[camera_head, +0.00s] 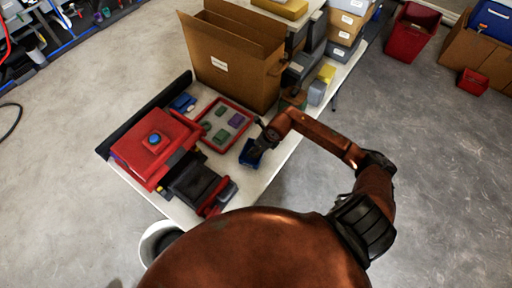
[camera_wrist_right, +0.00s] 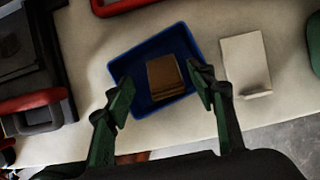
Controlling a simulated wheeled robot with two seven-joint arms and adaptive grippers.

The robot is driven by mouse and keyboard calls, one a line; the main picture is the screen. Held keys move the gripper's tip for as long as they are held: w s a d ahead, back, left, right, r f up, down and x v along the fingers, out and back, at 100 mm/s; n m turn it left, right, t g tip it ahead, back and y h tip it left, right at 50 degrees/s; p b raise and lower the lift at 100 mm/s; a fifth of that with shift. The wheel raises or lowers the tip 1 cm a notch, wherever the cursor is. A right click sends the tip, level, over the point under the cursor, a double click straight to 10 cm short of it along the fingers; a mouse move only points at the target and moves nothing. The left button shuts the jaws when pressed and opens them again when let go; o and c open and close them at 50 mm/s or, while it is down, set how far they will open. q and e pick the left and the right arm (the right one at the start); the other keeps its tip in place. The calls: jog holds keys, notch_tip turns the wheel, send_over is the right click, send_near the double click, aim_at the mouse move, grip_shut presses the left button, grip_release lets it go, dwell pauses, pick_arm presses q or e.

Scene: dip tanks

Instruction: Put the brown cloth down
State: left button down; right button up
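The brown cloth (camera_wrist_right: 166,77) is a small folded block lying inside a shallow blue tray (camera_wrist_right: 124,66) in the right wrist view. My right gripper (camera_wrist_right: 160,78) is open above the tray, with one finger on each side of the cloth. A gap shows on the left of the cloth; the right fingertip is close to it, and I cannot tell if it touches. In the head view my right gripper (camera_head: 262,142) is over the blue tray (camera_head: 249,157) near the table's right edge, and the cloth is hidden there. My left gripper is not in view.
A pale flat piece (camera_wrist_right: 246,66) lies just right of the blue tray. A red-rimmed tray (camera_head: 207,143) with green and purple pieces is left of my gripper. A red case (camera_head: 150,150) and a tall cardboard box (camera_head: 236,72) also stand on the table.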

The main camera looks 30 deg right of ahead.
jog(key=shift+r+p, duration=0.45)
jog(key=shift+r, duration=0.15)
jog(key=v, duration=1.2)
jog(key=shift+a, duration=0.1)
